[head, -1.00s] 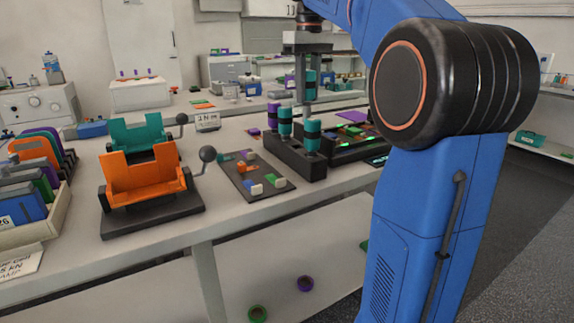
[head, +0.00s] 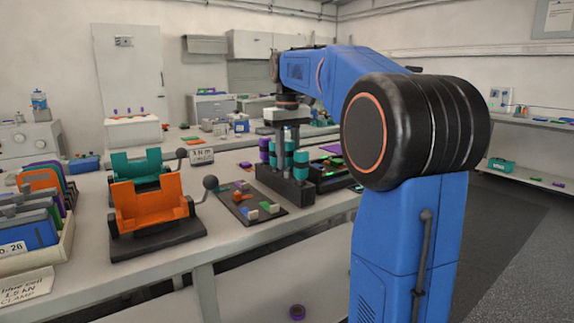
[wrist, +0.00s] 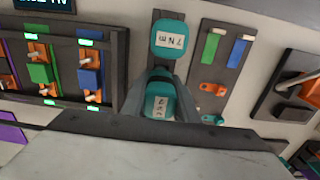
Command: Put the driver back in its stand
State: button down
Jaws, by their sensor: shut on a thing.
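My gripper (head: 287,158) points down over the black driver stand (head: 281,188) on the bench and is shut on a teal driver (head: 289,146). In the wrist view the held teal driver (wrist: 160,98) sits between the two grey fingers, with a white label on its top. Another teal driver (head: 301,168) stands upright in the stand's near right end; in the wrist view it appears to be the labelled teal cap (wrist: 168,38). A purple driver (head: 264,149) stands at the stand's far left. The held driver's lower end is hidden, so I cannot tell whether it is seated.
A dark board with small coloured parts (head: 252,205) lies left of the stand. A tray with green lights (head: 337,172) is close on the right. Orange (head: 150,203) and teal (head: 137,168) cradles with lever knobs stand further left.

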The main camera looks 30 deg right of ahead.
jog(key=shift+f, duration=0.7)
jog(key=c, duration=1.4)
grip_release()
jog(key=shift+f, duration=0.1)
notch_tip(320, 180, up, 12)
jog(key=shift+r, duration=0.15)
